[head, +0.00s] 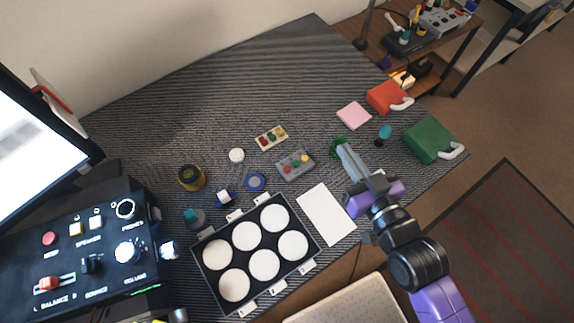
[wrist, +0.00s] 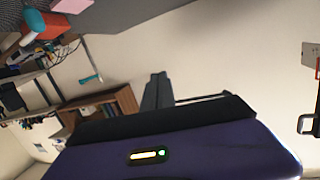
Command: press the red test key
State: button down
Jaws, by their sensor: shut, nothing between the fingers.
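A grey box (head: 295,165) with red, yellow and green round keys lies mid-table in the head view; its red key (head: 287,170) is at its left end. A cream strip (head: 271,137) behind it also carries small coloured pieces, one of them red. Which red piece is the test key I cannot read. My gripper (head: 342,147) is shut and empty, to the right of the grey box and apart from it, its tips beside a small green object (head: 337,144). In the wrist view the shut fingers (wrist: 157,90) show against a pale wall; no key shows there.
A black tray with white discs (head: 201,270) and a white sheet (head: 326,214) lie in front. A control panel (head: 90,250) with a red button (head: 49,238) stands left. Green (head: 430,139) and red (head: 385,97) cases lie right. The back left of the table is clear.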

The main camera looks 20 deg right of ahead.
jog(key=w+d+f+g+p, duration=0.1)
jog(key=w+f+g, duration=0.15)
jog(key=w, duration=0.75)
jog(key=n+g+y+p, duration=0.1)
jog(key=n+g+y, duration=0.1)
jog(key=g+y, duration=0.5)
send_over(290, 170)
notch_tip(290, 170, down, 8)
jog(key=shift+r, duration=0.1)
notch_tip(290, 170, down, 8)
jog(key=b, duration=0.6)
jog(key=shift+r, duration=0.2)
jog(key=shift+f+b, duration=0.5)
jog(key=shift+f, duration=0.1)
